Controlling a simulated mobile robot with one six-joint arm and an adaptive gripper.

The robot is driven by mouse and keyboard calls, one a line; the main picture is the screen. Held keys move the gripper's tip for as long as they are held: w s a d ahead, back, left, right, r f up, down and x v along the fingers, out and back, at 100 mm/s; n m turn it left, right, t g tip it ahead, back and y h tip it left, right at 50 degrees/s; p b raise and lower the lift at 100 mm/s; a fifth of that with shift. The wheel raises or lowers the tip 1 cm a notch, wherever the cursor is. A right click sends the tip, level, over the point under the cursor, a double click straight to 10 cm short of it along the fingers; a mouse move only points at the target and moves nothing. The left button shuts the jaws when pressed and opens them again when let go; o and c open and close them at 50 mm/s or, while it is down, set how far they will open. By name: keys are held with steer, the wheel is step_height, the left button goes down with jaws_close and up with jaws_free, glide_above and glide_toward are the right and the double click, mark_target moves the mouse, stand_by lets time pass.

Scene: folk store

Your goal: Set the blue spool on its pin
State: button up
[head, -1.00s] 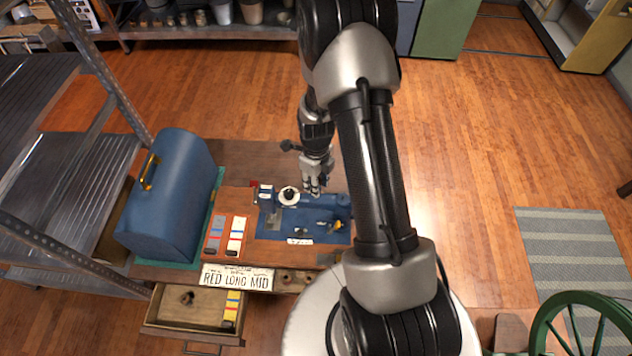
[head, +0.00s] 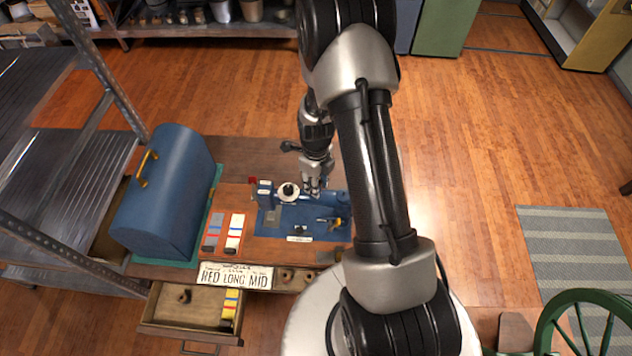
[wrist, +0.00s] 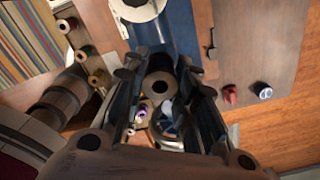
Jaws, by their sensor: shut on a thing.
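My gripper (head: 315,191) is at the back edge of the blue sewing machine (head: 300,217), right of a white disc (head: 289,191). In the wrist view my gripper (wrist: 160,100) is shut on a spool (wrist: 160,86). Its round, brownish end with a dark centre hole faces the camera. The thread colour is mostly hidden by the fingers. The white disc (wrist: 138,6) also shows at the top of the wrist view. I cannot make out the pin, nor whether the held spool touches anything.
A red piece (wrist: 229,94) and a small blue-and-white piece (wrist: 264,92) stand on the table in the wrist view. A blue case (head: 170,195) is left of the machine. A sign (head: 235,276) reads RED LONG MID above an open drawer (head: 190,308).

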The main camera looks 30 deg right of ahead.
steer(key=shift+f+b, duration=0.5)
steer(key=shift+f, duration=0.2)
steer(key=o, duration=0.8)
steer(key=shift+o, duration=0.2)
step_height(320, 180, up, 12)
stand_by(0.4)
